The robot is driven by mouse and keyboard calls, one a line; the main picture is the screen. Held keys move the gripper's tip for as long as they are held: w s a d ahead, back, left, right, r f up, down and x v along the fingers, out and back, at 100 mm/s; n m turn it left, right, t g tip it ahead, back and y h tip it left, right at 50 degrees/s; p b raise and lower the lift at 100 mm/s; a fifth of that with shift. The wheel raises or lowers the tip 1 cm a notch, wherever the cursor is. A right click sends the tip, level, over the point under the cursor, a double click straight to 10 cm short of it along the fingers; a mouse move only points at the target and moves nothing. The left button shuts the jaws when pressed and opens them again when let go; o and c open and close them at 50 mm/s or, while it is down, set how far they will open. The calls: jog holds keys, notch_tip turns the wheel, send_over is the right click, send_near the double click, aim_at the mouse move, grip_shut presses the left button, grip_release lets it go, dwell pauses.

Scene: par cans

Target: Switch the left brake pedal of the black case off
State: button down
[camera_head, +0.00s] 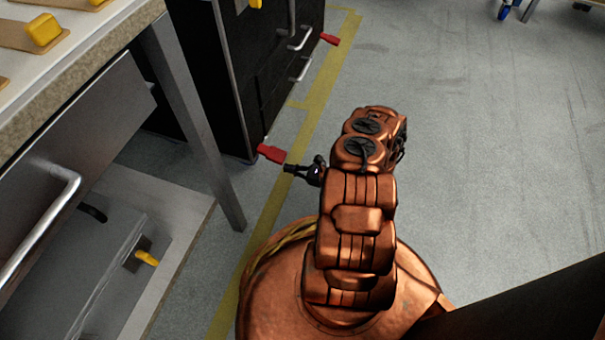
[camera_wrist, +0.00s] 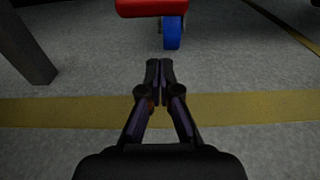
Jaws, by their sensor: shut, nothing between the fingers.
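The black case (camera_head: 272,80) stands beyond the table leg, with silver handles on its front. Two red brake pedals stick out at its foot. The left pedal (camera_head: 271,153) is the nearer one, at the case's near lower corner; the right pedal (camera_head: 330,39) is farther off. My gripper (camera_head: 287,168) is shut and empty, low over the floor, its tips just right of and below the left pedal. In the wrist view a red pedal (camera_wrist: 152,8) shows at the top above a blue wheel (camera_wrist: 173,33), ahead of my shut fingertips (camera_wrist: 159,64).
A grey metal table leg (camera_head: 194,120) stands left of the gripper, beside a drawer with a silver handle (camera_head: 55,215). A yellow floor line (camera_head: 262,225) runs beside the case.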

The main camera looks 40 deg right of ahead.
aim_at(276, 155)
jog(key=shift+b+x, duration=0.35)
jog(key=shift+x, duration=0.6)
jog(key=shift+s+d+r, duration=0.15)
jog(key=shift+d+r, duration=0.1)
jog(key=shift+r, duration=0.1)
jog(key=shift+s+d+r+b, duration=0.1)
jog(key=shift+s+r+b, duration=0.15)
jog(key=shift+r, duration=0.55)
jog(key=shift+s+r+b, duration=0.15)
jog(key=shift+r+b, duration=0.2)
jog(key=shift+r, duration=0.5)
jog(key=shift+r+p, duration=0.2)
jog(key=shift+p, duration=0.1)
